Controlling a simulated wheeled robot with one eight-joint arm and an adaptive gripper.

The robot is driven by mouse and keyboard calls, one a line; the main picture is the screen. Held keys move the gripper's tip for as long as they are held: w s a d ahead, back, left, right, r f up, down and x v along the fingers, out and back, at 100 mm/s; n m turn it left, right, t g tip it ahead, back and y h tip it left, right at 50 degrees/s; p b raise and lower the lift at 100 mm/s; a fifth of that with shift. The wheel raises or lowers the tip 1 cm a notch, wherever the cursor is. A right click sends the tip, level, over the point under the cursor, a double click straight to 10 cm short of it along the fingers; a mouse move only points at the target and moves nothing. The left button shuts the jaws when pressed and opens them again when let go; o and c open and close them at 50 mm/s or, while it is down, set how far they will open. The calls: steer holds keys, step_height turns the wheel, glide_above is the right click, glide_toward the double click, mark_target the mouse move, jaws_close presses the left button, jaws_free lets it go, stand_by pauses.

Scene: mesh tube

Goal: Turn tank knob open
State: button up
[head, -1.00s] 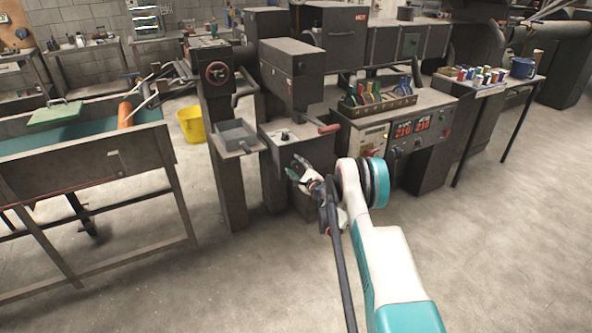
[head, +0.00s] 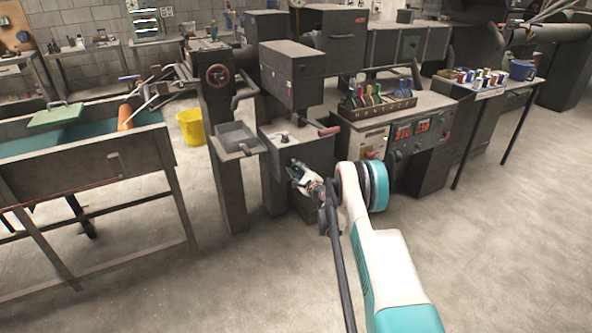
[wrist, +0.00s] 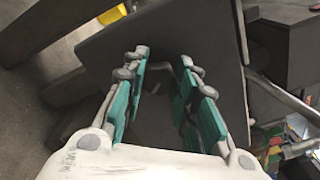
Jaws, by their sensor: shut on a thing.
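The dark grey tank-like box (head: 318,152) stands in the middle of the head view, with a small knob (head: 284,138) on its top. My gripper (head: 297,168) is against the front face of this box.
A small tray (head: 237,140) juts out left of the box, and a red-ended handle (head: 329,131) sticks out at its upper right. A yellow bucket (head: 190,126) and a trough table (head: 80,165) stand further left. The floor (head: 500,240) at right is clear.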

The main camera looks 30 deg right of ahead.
steer(key=n, duration=0.5)
steer(key=shift+f+n, duration=0.1)
steer(key=shift+n, duration=0.2)
steer(key=n, duration=0.4)
steer(key=shift+a+n, duration=0.1)
steer(key=shift+n, duration=0.2)
stand_by(0.3)
steer(key=o, duration=1)
steer(key=shift+o, duration=0.2)
steer(key=s, duration=1.2)
steer(key=shift+d, duration=0.25)
